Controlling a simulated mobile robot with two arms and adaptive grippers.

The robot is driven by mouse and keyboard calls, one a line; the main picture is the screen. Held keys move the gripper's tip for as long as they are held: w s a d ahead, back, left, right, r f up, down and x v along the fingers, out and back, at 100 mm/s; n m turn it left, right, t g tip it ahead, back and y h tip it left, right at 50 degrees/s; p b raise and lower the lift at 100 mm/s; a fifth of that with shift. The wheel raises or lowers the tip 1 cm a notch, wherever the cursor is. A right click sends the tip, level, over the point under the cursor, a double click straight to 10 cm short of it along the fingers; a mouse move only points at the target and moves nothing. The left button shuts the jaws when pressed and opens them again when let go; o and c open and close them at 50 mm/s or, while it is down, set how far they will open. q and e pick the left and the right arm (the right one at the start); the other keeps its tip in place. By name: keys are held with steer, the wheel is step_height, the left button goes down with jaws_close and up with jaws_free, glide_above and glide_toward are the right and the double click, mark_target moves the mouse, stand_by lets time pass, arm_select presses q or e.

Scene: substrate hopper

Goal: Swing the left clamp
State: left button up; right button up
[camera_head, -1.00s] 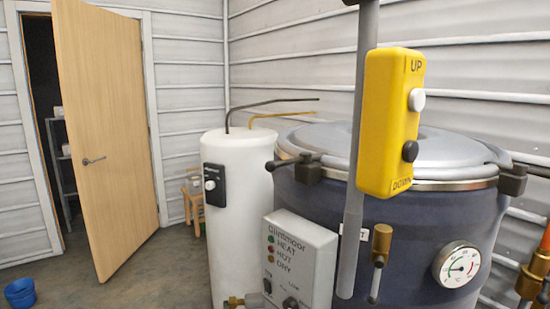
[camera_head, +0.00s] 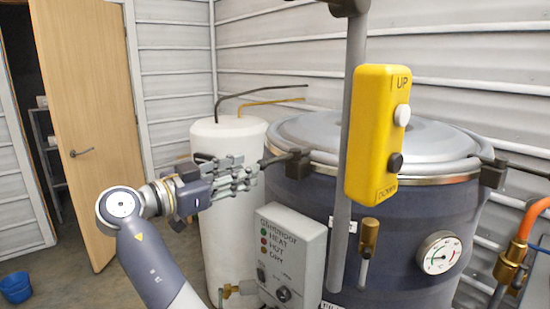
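The left clamp (camera_head: 299,164) is a dark block on the left rim of the large dark blue drum, and its lever (camera_head: 273,160) points left. The silver lid (camera_head: 400,140) sits on the drum (camera_head: 290,205). A second clamp (camera_head: 493,173) is on the rim's right side.
A yellow UP/DOWN pendant (camera_head: 376,135) hangs in front of the drum beside a grey pole (camera_head: 352,110). A grey control box (camera_head: 290,255) is below the left clamp. A white tank (camera_head: 228,230) stands behind my gripper. A door (camera_head: 85,110) and blue bucket (camera_head: 16,287) are at left.

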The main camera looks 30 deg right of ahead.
mark_target(275, 161)
steer(key=d+p, duration=0.1)
steer(key=d, duration=0.2)
steer(key=w+d+p, duration=0.1)
steer(key=d, duration=0.2)
steer(key=w+d+p, duration=0.1)
steer(key=d, duration=0.2)
steer(key=shift+d+p, duration=0.25)
steer(key=shift+p, duration=0.05)
steer(key=shift+w+d, duration=0.1)
steer(key=shift+d, duration=0.25)
steer(key=shift+f, duration=0.1)
jaws_close()
steer(key=shift+d, duration=0.1)
